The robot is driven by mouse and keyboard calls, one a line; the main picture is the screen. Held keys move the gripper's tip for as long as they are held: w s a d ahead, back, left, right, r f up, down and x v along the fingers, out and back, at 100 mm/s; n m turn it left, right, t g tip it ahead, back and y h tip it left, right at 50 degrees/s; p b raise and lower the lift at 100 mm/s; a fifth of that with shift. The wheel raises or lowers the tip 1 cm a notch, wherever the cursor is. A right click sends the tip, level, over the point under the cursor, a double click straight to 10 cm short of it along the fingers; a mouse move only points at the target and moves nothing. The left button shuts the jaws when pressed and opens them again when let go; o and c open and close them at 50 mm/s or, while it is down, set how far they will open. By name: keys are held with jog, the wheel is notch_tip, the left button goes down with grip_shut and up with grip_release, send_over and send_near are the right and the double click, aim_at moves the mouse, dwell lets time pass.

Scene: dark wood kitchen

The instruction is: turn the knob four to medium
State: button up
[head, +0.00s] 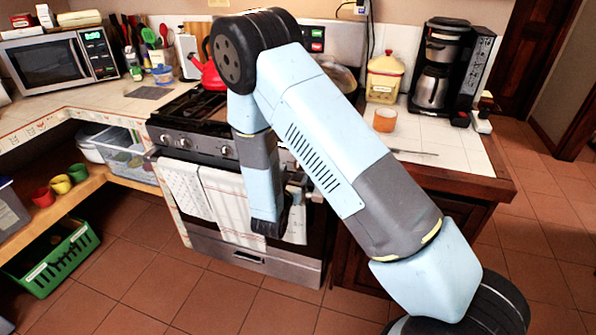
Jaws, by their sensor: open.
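The right part of the panel is hidden behind my arm, so any knob there cannot be seen. My gripper (297,187) is low in front of the right half of the stove, below the panel. It is open, small and partly hidden by my wrist. Contact with a knob cannot be made out.
Towels (232,205) hang on the oven handle. A red kettle (207,68) stands on the stove top. The right counter (440,155) holds a coffee maker (437,75), a yellow canister (384,80) and an orange cup (385,120). The tiled floor (180,295) in front is clear.

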aim_at(299, 167)
jog(key=shift+x, duration=1.35)
jog(key=c, duration=1)
